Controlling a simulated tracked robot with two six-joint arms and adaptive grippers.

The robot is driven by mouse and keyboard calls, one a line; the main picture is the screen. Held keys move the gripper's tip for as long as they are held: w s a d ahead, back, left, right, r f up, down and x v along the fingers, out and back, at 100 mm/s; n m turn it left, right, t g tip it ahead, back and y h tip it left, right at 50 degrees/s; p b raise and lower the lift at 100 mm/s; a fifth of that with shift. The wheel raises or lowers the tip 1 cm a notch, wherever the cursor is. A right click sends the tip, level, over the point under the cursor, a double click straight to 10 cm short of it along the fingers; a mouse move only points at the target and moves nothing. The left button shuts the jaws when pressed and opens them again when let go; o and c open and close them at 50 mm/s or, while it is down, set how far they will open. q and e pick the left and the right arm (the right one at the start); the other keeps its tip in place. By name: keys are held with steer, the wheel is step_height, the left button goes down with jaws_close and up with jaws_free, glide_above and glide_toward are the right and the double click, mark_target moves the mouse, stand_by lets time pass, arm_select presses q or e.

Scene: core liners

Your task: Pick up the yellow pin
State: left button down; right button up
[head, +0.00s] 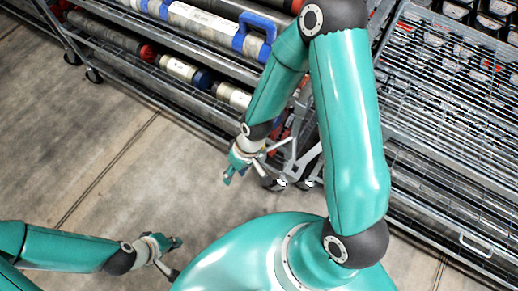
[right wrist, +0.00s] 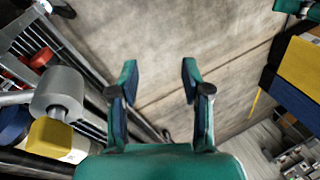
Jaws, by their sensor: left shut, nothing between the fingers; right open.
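My right gripper (head: 230,176) hangs above the floor beside the racks in the head view. In the right wrist view my right gripper (right wrist: 160,76) is open, with its two fingers apart and only floor between them. A small yellow block-like piece (right wrist: 50,138) shows at the lower left of that view, below a grey cylinder (right wrist: 59,92). I cannot tell whether it is the yellow pin. It is well to the left of the fingers and not touched. My left gripper (head: 174,244) is shut and empty, low at the left over bare floor.
A wheeled rack (head: 130,82) with long tubes and a blue-handled white tube (head: 200,20) stands at the back. A wire-mesh rack (head: 450,110) fills the right side. A yellow-and-blue object (right wrist: 298,68) is at the right. Concrete floor (head: 110,150) is clear.

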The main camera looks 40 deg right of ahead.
steer(key=w+d+r+n+h+b, duration=0.1)
steer(key=d+r+n+h+b, duration=0.15)
steer(key=d+r, duration=0.4)
steer(key=w+d+r+n+h+b, duration=0.1)
steer(key=d+r+n+h+b, duration=0.2)
steer(key=r, duration=0.7)
steer(key=shift+m+y, duration=0.45)
steer(key=shift+y, duration=0.3)
steer(key=f, duration=0.3)
steer(key=d+f+b, duration=0.1)
steer(key=f, duration=0.5)
steer(key=shift+w+d+f+b, duration=0.15)
steer(key=shift+w+f+b, duration=0.1)
steer(key=shift+b, duration=0.05)
steer(key=shift+w+f+b, duration=0.2)
steer(key=shift+f+b, duration=0.05)
steer(key=shift+f, duration=1.3)
steer(key=shift+w+f+b, duration=0.15)
steer(key=shift+f+b, duration=0.1)
steer(key=shift+f, duration=1.25)
jaws_close()
